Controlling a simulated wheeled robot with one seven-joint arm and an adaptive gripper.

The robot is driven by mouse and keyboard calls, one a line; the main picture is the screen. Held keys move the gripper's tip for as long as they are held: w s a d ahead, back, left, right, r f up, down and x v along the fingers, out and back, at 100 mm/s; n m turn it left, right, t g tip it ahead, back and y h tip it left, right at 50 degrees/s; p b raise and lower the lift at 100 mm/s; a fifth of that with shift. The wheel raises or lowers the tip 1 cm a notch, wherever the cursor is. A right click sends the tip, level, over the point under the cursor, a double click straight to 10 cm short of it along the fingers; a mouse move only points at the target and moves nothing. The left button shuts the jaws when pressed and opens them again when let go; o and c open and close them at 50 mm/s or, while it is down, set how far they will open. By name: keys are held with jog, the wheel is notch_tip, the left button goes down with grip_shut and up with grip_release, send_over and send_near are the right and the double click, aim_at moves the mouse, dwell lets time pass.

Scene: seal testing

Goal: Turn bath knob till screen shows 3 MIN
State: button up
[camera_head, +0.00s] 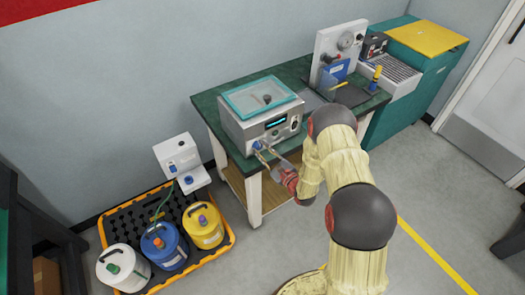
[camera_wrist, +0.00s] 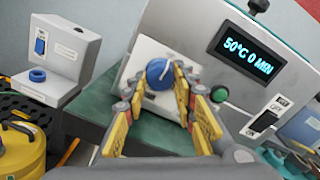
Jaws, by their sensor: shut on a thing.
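The bath (camera_head: 262,112) is a grey box with a teal-rimmed clear lid, standing on the green-topped table. Its screen (camera_wrist: 246,53) reads "50°C 0 MIN" in the wrist view. The blue knob (camera_wrist: 159,74) with a white pointer line sits on a pale plate on the bath's front, left of the screen. My gripper (camera_wrist: 163,92) is at the knob, its fingers shut on it; the right finger covers part of the knob's edge. In the head view my gripper (camera_head: 262,150) reaches the bath's lower left front. A green button (camera_wrist: 219,93) is right of the knob.
A power switch (camera_wrist: 264,121) is on the bath's lower right front. A white dispenser (camera_head: 178,158) and several jugs on a black and yellow tray (camera_head: 117,219) stand left of the table (camera_head: 254,192). Test equipment (camera_head: 335,55) stands at the table's right.

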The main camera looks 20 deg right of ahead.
jog(key=m, duration=0.6)
jog(key=shift+b, duration=0.35)
jog(key=m, duration=0.5)
jog(key=shift+t, duration=0.3)
jog(key=o, duration=1.1)
jog(key=shift+o, duration=0.3)
jog(key=shift+s, duration=0.1)
jog(key=v, duration=1.2)
